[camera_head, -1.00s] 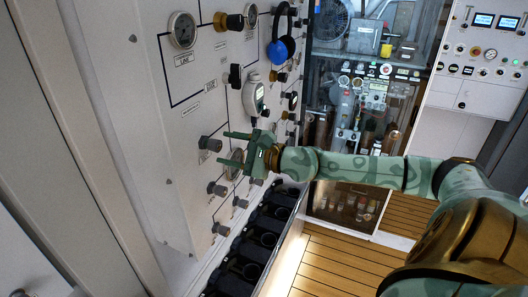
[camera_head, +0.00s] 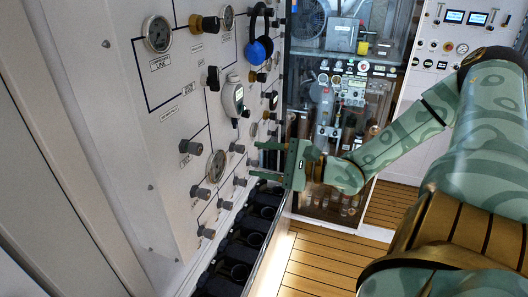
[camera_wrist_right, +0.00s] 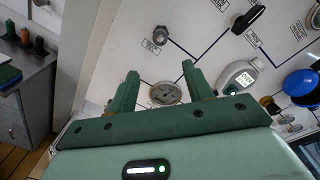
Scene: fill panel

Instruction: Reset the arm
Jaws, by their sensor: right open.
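My right gripper (camera_head: 256,161) is green and comes in from the right in the head view. Its two fingers are spread apart and point at the white fill panel (camera_head: 120,105), with nothing between them. In the right wrist view, my right gripper (camera_wrist_right: 157,78) is open in front of the panel. A round gauge (camera_wrist_right: 165,93) shows behind the gap between the fingers. My left gripper is not in view.
The panel carries several knobs, gauges, a handheld meter (camera_head: 232,97) and blue ear defenders (camera_head: 258,50). A row of black holders (camera_head: 239,248) runs below it. Wooden floor (camera_head: 315,265) lies below my right arm. A grey cabinet (camera_wrist_right: 40,95) shows at left in the wrist view.

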